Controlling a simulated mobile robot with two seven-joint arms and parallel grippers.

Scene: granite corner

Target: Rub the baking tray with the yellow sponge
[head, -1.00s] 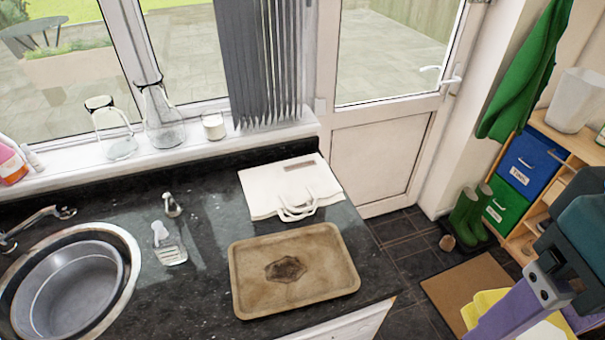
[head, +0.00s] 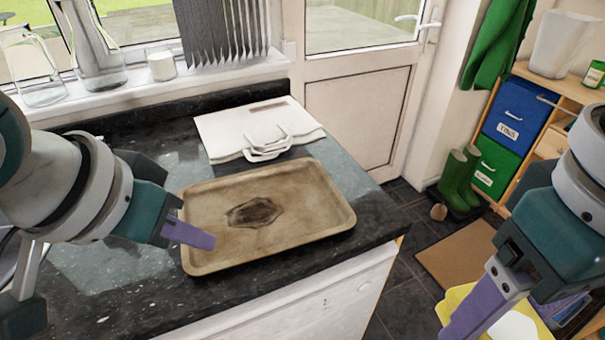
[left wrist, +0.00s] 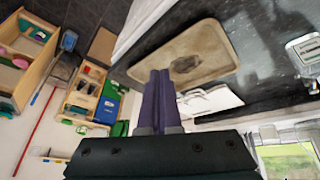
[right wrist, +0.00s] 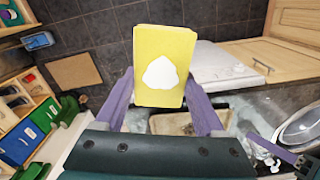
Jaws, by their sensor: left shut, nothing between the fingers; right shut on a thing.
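The baking tray (head: 310,225) lies flat on the dark counter, tan with a dark brown stain (head: 254,212) in its middle. My left gripper (head: 208,240) is shut and empty, its purple fingers over the tray's left part in the head view; whether they touch it I cannot tell. The shut fingers (left wrist: 160,90) also show in the left wrist view. My right gripper (right wrist: 163,95) is shut on the yellow sponge (right wrist: 152,40), which has a white patch on its face. In the head view the sponge (head: 458,298) is at the lower right, off the counter and partly hidden.
White folded boards with handles (head: 262,130) lie behind the tray. Glass flasks (head: 95,60) and a candle (head: 162,66) stand on the windowsill. A shelf with blue and green boxes (head: 510,115) and green boots (head: 460,172) are at the right. The counter's front edge is near the tray.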

